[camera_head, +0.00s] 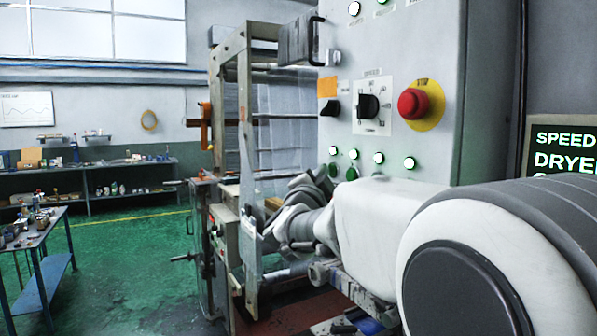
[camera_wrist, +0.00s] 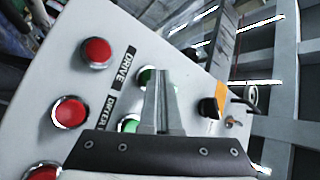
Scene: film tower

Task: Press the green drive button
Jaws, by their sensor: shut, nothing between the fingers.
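The green drive button (camera_wrist: 144,77) shows in the wrist view beside the DRIVE label (camera_wrist: 125,68), partly hidden behind my fingers. My gripper (camera_wrist: 162,73) is shut and empty, its fingertips over the panel right at this button. I cannot tell whether they touch it. A second green button (camera_wrist: 130,123), by the DRYER label, is partly covered by the gripper body. In the head view, small green buttons (camera_head: 333,170) sit under a row of lit lamps on the grey control cabinet (camera_head: 440,110), just above my wrist. My fingertips are hard to make out there.
Red buttons (camera_wrist: 96,52) line the panel on the other side of the labels. A black selector knob (camera_wrist: 208,107) is close on the right. A red emergency stop (camera_head: 414,103) and rotary switch (camera_head: 368,106) sit higher. A metal frame (camera_head: 246,150) stands left of the cabinet.

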